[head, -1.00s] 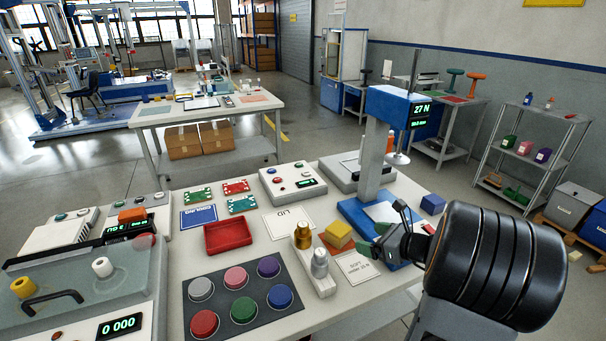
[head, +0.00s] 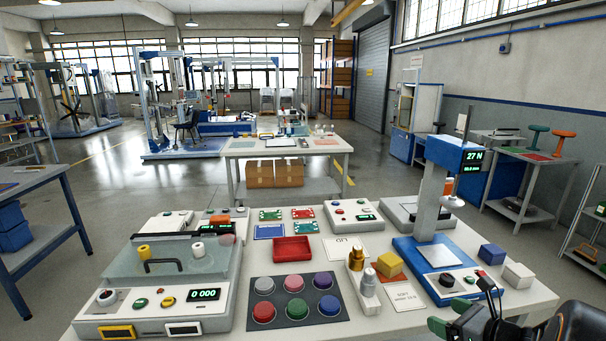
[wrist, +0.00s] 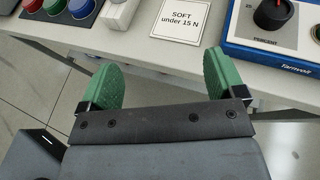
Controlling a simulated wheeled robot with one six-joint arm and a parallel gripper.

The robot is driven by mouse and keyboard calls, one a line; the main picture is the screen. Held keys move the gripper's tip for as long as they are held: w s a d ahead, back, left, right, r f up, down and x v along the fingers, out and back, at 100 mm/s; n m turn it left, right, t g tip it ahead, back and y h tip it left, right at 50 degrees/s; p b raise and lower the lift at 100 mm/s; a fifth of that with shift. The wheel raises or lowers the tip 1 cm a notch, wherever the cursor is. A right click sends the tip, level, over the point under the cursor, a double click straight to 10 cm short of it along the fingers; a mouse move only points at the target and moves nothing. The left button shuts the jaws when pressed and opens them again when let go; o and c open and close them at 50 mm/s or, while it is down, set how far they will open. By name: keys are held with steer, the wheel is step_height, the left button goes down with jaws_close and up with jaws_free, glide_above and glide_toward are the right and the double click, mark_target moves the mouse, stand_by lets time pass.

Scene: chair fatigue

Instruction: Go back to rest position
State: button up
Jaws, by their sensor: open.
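My gripper (head: 465,318) is at the lower right of the head view, near the table's front right edge. In the wrist view its two green fingers (wrist: 161,88) are wide apart with nothing between them. Below the gap I see the table's front side and the floor. The white card reading "SOFT under 15 N" (wrist: 182,19) lies on the table beyond the fingers. The blue press stand (head: 436,262) with its "27 N" display stands just behind the gripper. In the head view part of the gripper and the arm is cut off by the frame.
The white table (head: 340,325) holds a mat with several coloured discs (head: 293,302), a red tray (head: 291,249), a yellow block (head: 389,262), a blue block (head: 492,254), a white block (head: 518,275) and a glass-lidded device (head: 170,262). Open floor (head: 110,190) lies to the left.

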steer(key=s+a+f+n+g+h+p, duration=0.25)
steer(key=s+a+n+g, duration=0.55)
steer(key=n, duration=0.7)
steer(key=s+a+r+n+h+p, duration=0.3)
steer(key=a+r+n, duration=0.6)
steer(key=n, duration=0.6)
step_height(320, 180, up, 2)
steer(key=shift+s+a+r+h, duration=0.1)
steer(key=shift+s+a+h, duration=0.1)
steer(key=shift+s+h, duration=0.4)
